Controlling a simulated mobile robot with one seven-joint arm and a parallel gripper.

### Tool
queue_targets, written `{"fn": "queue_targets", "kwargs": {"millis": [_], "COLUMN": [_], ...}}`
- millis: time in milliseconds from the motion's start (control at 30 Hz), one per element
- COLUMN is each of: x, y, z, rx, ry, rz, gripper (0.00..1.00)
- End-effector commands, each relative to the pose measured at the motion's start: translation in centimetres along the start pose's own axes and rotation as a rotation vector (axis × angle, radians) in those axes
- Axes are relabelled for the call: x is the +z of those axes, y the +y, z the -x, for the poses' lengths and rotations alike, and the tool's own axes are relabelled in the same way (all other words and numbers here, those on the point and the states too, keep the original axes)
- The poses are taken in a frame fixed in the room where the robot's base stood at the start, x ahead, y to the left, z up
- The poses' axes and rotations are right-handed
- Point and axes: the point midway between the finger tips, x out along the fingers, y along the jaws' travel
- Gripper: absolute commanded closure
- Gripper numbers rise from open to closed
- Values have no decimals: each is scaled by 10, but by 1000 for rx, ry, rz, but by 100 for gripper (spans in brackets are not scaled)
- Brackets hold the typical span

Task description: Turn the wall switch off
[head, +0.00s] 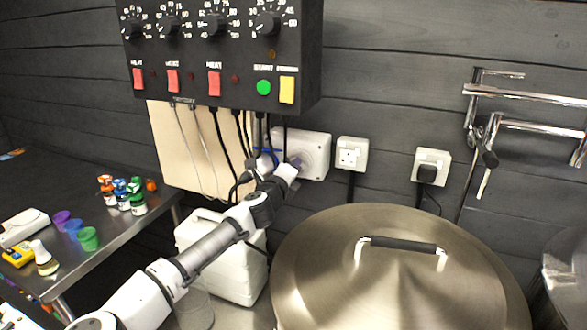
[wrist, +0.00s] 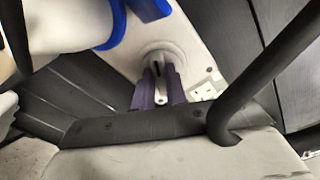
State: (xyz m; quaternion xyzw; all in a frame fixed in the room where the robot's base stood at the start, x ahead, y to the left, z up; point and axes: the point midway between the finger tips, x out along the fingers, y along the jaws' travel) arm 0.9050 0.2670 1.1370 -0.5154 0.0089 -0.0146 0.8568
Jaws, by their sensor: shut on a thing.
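The wall switch (head: 317,152) is a pale square box on the dark plank wall, right under the control panel. In the wrist view its plate (wrist: 203,62) carries a round grey boss (wrist: 166,55) with a dark slot. My gripper (head: 295,163) reaches up to the left part of the switch. In the wrist view the two purple-grey fingers (wrist: 160,88) stand on either side of the switch's handle and are shut on it. The fingers hide most of the handle, and I cannot read any on or off mark.
A black control panel (head: 225,50) hangs above, with cables below it. A large lidded steel kettle (head: 390,270) stands at the front right. A white canister (head: 215,255) is beside my arm. Sockets (head: 351,155) are to the right. Small bottles (head: 123,197) sit on the left bench.

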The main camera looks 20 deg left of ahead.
Motion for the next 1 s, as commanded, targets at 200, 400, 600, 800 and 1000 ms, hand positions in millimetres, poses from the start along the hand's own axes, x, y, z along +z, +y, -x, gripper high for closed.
{"fn": "queue_targets", "kwargs": {"millis": [200,400,600,800,1000], "x": [0,0,0,0,0], "y": [1,2,2,2,2], "z": [0,0,0,0,0], "rx": [0,-1,0,0,0], "ry": [-1,-1,-1,-1,-1], "rz": [194,339,436,488,504], "gripper": [100,100,100,100,100]}}
